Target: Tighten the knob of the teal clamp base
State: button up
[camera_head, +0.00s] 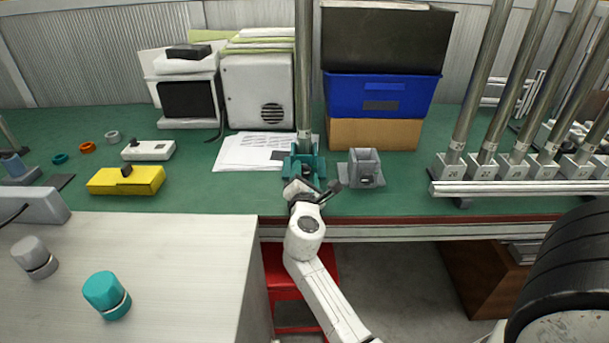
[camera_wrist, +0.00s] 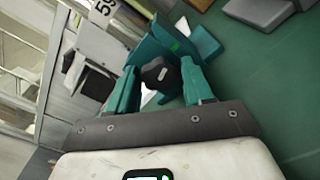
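The teal clamp base (camera_head: 303,166) stands on the green bench with a metal pole rising from it. Its teal body shows beyond my gripper in the wrist view (camera_wrist: 205,46). A dark knob (camera_wrist: 158,73) faces my gripper and appears between the two fingertips. My gripper (camera_wrist: 160,80) has two teal fingers set apart, one on each side of the knob in the picture. Whether either finger touches the knob is not clear. In the head view, my gripper (camera_head: 306,190) is at the near side of the clamp base and hides its front.
A grey clamp base (camera_head: 364,168) stands close to the right. Numbered poles (camera_head: 480,150) and a metal rail (camera_head: 520,188) are farther right. Papers (camera_head: 255,152) lie behind left, a yellow box (camera_head: 126,180) farther left. A white table (camera_head: 180,270) with knobs stands at front left.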

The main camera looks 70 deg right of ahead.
jog(key=shift+o, duration=1.2)
jog(key=v, duration=1)
jog(key=shift+s+a, duration=0.15)
jog(key=shift+a, duration=0.2)
jog(key=shift+p, duration=0.3)
jog(key=n+p, duration=0.3)
jog(key=p, duration=0.1)
jog(key=n+p, duration=0.3)
jog(key=p, duration=0.1)
jog(key=n+p, duration=0.3)
jog(key=p, duration=0.1)
jog(key=shift+w+d, duration=0.3)
jog(key=shift+d, duration=0.1)
jog(key=x, duration=0.9)
jog(key=shift+w+d, duration=0.15)
jog(key=shift+d, duration=0.15)
